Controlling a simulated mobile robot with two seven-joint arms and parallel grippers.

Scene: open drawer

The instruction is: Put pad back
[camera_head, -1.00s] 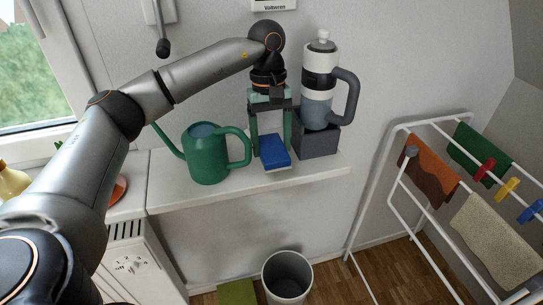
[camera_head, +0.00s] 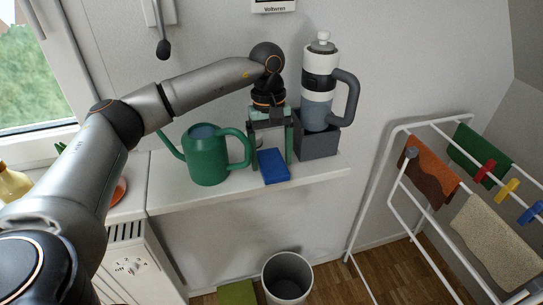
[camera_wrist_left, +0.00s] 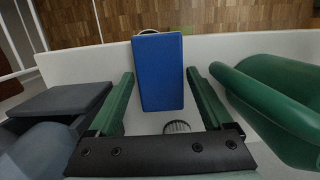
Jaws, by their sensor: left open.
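A blue rectangular pad (camera_head: 273,166) lies near the front edge of the white shelf (camera_head: 205,197). My left gripper (camera_head: 271,158) points down over the shelf. Its green fingers are open, and the pad shows between and in front of them. In the left wrist view the pad (camera_wrist_left: 159,72) reaches from between the fingertips (camera_wrist_left: 160,72) out to about the shelf's front edge. Narrow gaps show between the pad and the fingers. I cannot tell whether a finger touches it. My right gripper is not in view.
A green watering can (camera_head: 207,158) stands close left of my gripper. A grey box (camera_head: 318,141) with a grey-and-white handled flask (camera_head: 319,88) on it stands close right. A grey bin (camera_head: 287,277) stands on the floor below. A drying rack (camera_head: 397,135) is at the right.

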